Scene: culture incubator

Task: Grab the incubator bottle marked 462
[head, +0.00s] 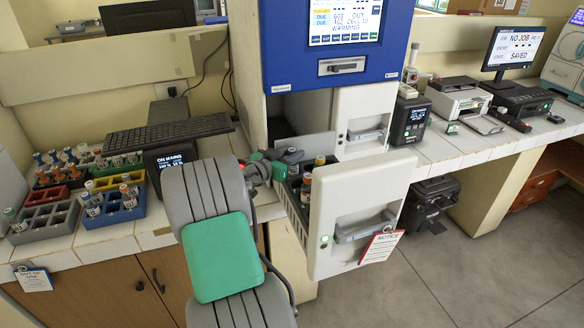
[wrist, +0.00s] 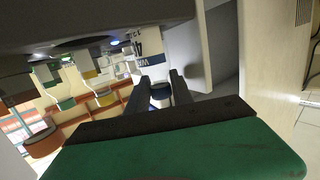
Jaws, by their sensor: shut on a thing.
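The blue and white incubator (head: 325,50) has its lower drawer (head: 348,235) pulled out, and several bottles stand inside it. My gripper (head: 294,158) is at the left side of this drawer, just over the bottles. In the wrist view its two dark fingers (wrist: 161,90) are shut on a bottle with a dark blue cap. In the head view my gripper hides this bottle. Other bottles (head: 319,161) stand beside my gripper in the drawer.
A keyboard (head: 170,133) and racks of small bottles (head: 112,205) cover the left bench. A printer (head: 457,97) and a monitor (head: 516,48) stand on the right bench. A notice card (head: 381,247) hangs on the drawer front.

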